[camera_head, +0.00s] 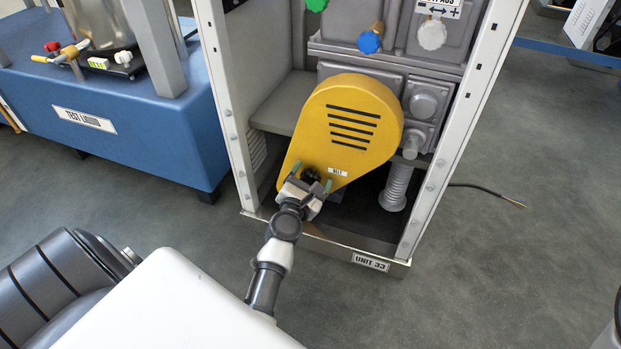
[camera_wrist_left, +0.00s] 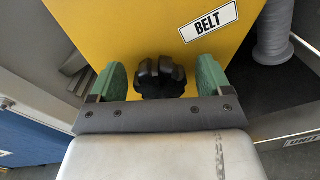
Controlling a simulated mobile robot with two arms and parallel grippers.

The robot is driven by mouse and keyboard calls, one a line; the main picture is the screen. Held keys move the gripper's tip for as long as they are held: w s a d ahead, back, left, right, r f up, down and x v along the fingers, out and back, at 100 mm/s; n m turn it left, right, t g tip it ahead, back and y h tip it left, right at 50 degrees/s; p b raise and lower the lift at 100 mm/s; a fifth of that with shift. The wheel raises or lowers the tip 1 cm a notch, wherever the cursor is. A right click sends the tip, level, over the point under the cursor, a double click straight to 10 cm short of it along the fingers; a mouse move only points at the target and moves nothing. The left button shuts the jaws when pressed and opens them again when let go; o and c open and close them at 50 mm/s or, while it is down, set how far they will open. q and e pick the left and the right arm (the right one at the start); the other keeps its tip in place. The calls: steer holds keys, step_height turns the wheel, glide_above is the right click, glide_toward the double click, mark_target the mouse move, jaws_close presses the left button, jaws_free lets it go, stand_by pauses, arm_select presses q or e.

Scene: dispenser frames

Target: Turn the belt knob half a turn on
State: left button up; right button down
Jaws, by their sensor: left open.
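The belt knob (camera_wrist_left: 160,78) is black and lobed, on the lower part of the yellow belt cover (camera_head: 352,118). The cover has dark slots and a white label, which reads BELT in the left wrist view (camera_wrist_left: 210,30). My left gripper (camera_head: 313,182) is in front of the knob in the head view. In the left wrist view its green fingers (camera_wrist_left: 160,75) are open, one on each side of the knob, with a visible gap on both sides. The knob's lower part is hidden behind the gripper body. My right gripper is not in view.
The frame's white uprights (camera_head: 228,110) stand on both sides of the cover, above a lower rail labelled UNIT 33 (camera_head: 370,262). A grey ribbed hose (camera_head: 397,188) is right of the cover. A blue test bench (camera_head: 150,130) stands at left. The floor at right is mostly clear.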

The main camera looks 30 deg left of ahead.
arm_select(q)
steer(key=c, duration=0.9)
steer(key=shift+m, duration=0.3)
